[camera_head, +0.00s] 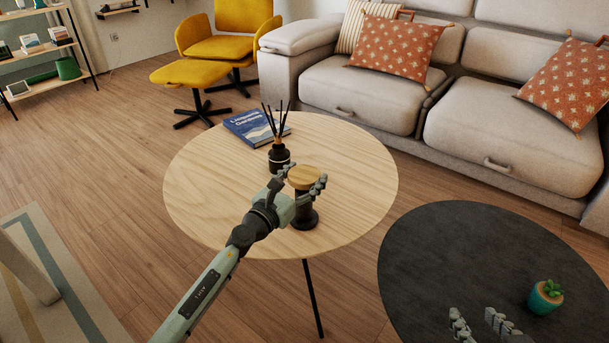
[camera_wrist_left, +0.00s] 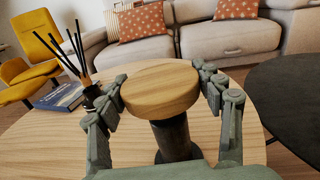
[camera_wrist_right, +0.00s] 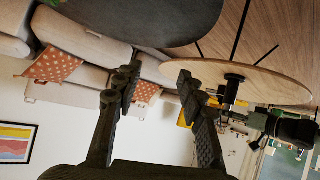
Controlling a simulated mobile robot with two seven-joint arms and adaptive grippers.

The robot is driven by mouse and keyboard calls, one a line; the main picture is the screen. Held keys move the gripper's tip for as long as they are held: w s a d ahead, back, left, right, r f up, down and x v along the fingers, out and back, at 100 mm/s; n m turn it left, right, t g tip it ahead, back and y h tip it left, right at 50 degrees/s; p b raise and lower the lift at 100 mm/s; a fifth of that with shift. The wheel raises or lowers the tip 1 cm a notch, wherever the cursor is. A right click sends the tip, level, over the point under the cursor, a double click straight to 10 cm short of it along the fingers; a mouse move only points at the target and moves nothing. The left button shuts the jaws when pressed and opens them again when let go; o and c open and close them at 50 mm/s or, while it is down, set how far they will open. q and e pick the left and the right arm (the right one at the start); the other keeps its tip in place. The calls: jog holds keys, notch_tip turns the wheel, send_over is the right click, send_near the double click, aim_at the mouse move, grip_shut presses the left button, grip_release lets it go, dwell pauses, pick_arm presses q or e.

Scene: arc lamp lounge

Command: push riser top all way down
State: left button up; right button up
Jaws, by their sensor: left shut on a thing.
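The riser stands upright on the round wooden table (camera_head: 200,205). It has a round wooden top (camera_head: 304,177) on a black column and base (camera_head: 305,218). In the left wrist view the wooden top (camera_wrist_left: 160,88) sits between the fingers, with the black column (camera_wrist_left: 174,138) below it. My left gripper (camera_head: 305,182) is shut around the wooden top, fingers on both sides of its rim. My right gripper (camera_head: 478,325) is at the bottom right of the head view, over the dark table. Its fingers are apart and empty in the right wrist view (camera_wrist_right: 157,88).
A black reed diffuser (camera_head: 279,157) stands close behind the riser, left of it. A blue book (camera_head: 250,124) lies at the table's back. A dark round table (camera_head: 430,245) holds a small potted succulent (camera_head: 545,296). A grey sofa (camera_head: 360,95) stands behind.

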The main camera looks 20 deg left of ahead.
pick_arm(q)
notch_tip(320, 180, down, 2)
jog(key=shift+f+b, duration=0.1)
jog(key=shift+b, duration=0.7)
jog(key=shift+f, duration=0.1)
pick_arm(e)
jog(key=w+a+r+t+y, duration=0.2)
jog(key=a+r+t+y, duration=0.1)
jog(key=a+r, duration=0.3)
notch_tip(320, 180, up, 2)
jog(key=shift+w+r+n+t, duration=0.15)
jog(key=shift+w+n+t, duration=0.2)
jog(key=shift+t, duration=0.45)
pick_arm(q)
jog(key=o, duration=1.7)
pick_arm(e)
jog(key=shift+w, duration=0.1)
pick_arm(q)
jog(key=v, duration=0.7)
jog(key=shift+s, duration=0.25)
